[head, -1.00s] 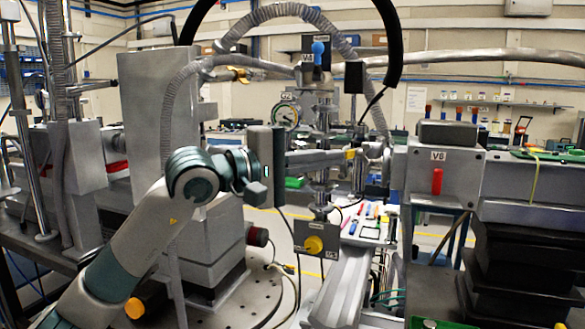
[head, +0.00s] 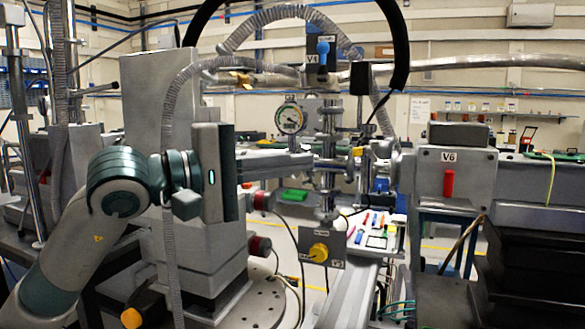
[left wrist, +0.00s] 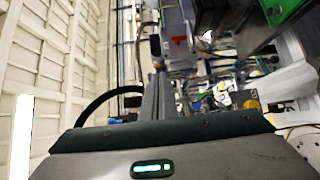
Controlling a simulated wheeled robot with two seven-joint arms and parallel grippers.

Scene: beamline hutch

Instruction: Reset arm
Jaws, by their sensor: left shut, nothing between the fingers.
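My left arm comes in from the lower left of the head view, bent at a green and white wrist joint. My left gripper (head: 306,161) points to the right, with its fingers together and nothing between them. Its fingertips appear in front of the metal column with the gauge and valves; I cannot tell the exact gap. In the left wrist view the gripper's dark body fills the bottom, and its grey fingers reach up into the picture. My right gripper is not in view.
The pressure gauge (head: 290,118), blue-handled valve V4 (head: 323,50) and yellow knob (head: 318,252) are around the fingers. Valve box V6 (head: 456,183) with a red handle stands right. A tall grey housing (head: 150,100) stands behind my arm. Hoses arch overhead.

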